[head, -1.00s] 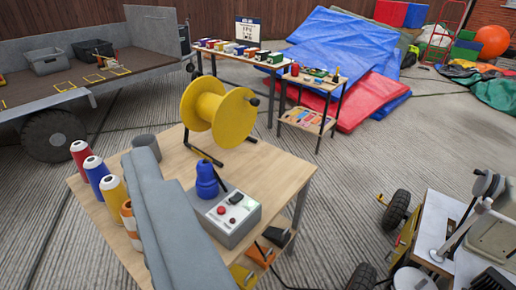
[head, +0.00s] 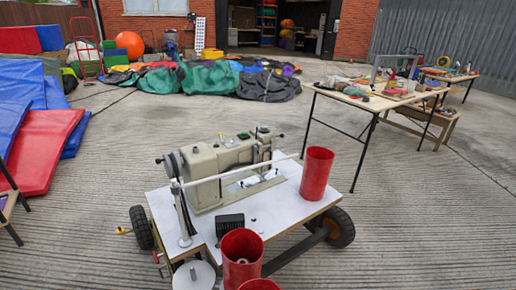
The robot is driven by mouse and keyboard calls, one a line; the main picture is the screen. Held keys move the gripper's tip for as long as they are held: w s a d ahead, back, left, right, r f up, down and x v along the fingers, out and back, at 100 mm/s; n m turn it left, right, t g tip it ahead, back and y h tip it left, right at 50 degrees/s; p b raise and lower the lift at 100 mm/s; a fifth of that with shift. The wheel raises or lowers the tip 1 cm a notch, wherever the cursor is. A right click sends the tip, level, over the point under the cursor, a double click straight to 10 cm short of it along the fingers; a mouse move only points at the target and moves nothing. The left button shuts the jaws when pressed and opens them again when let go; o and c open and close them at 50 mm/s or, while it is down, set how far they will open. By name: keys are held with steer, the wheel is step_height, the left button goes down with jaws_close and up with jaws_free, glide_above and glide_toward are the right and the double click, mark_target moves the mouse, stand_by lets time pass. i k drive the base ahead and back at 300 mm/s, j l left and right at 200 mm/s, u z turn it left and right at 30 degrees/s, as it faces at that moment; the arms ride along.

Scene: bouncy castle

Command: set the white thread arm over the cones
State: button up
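The white thread arm (head: 240,169) is a thin rod on an upright post that stands at the left end of the sewing machine table. It runs to the right across the front of the beige sewing machine (head: 230,165). Its free end is near a red open-topped cylinder (head: 317,173). No thread cones can be made out in the current view. A round white disc (head: 194,276) is at the bottom edge, below the post. My gripper is not in view.
The white machine table (head: 271,213) has wheels and a small black box (head: 229,223). More red cylinders (head: 242,258) stand at the front. A work table (head: 375,98) is behind right; tarps (head: 207,78) lie behind. Concrete ground surrounds the machine table.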

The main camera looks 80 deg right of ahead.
mark_target(174, 191)
steer(key=z, duration=2.05)
